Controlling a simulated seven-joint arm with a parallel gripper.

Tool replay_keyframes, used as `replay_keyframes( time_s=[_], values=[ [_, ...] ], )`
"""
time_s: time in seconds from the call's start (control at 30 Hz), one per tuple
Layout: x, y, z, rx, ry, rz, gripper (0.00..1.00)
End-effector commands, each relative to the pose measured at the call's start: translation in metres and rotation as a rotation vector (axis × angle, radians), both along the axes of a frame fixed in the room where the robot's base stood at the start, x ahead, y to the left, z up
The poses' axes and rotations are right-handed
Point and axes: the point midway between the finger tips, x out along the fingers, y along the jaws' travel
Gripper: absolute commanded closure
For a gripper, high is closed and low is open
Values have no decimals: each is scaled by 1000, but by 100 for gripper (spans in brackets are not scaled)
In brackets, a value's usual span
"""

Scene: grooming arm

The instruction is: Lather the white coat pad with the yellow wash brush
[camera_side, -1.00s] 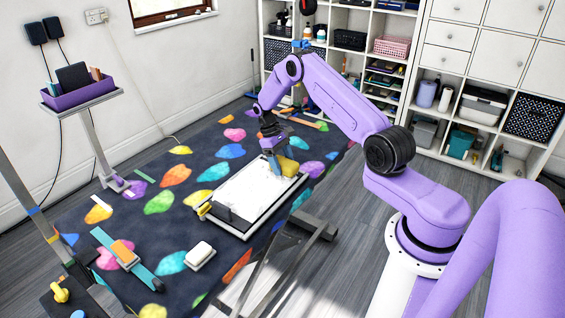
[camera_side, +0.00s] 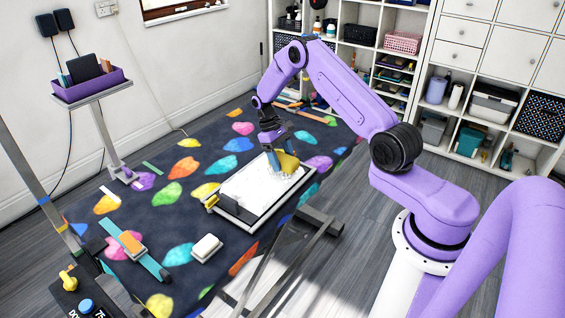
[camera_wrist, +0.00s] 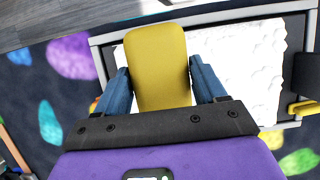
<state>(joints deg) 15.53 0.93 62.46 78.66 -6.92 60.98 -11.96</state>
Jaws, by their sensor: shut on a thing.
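The white coat pad (camera_side: 240,188) lies in a dark-edged tray on the patterned mat; it also shows in the wrist view (camera_wrist: 245,65), with a rough, bumpy white surface. My gripper (camera_side: 275,158) is over the pad's far right part. It is shut on the yellow wash brush (camera_side: 289,162), which sits between the blue fingers in the wrist view (camera_wrist: 157,68). White foam-like clumps (camera_side: 284,173) show on the pad just below the brush. Whether the bristles touch the pad is hidden.
A dark block and a yellow clip (camera_side: 210,200) sit at the tray's near left end. A white block on a small stand (camera_side: 207,247) and a teal strap with an orange piece (camera_side: 132,242) lie nearer. A purple bin (camera_side: 90,86) stands back left.

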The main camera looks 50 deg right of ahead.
Motion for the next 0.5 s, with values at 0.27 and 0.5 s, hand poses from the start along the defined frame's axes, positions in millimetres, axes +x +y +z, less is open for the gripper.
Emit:
replay_keyframes(
  time_s=[0.27, 0.5],
  values=[
    [0, -1, 30, -1, -2, -1, 54],
    [0, -1, 53, -1, -2, -1, 54]
  ],
)
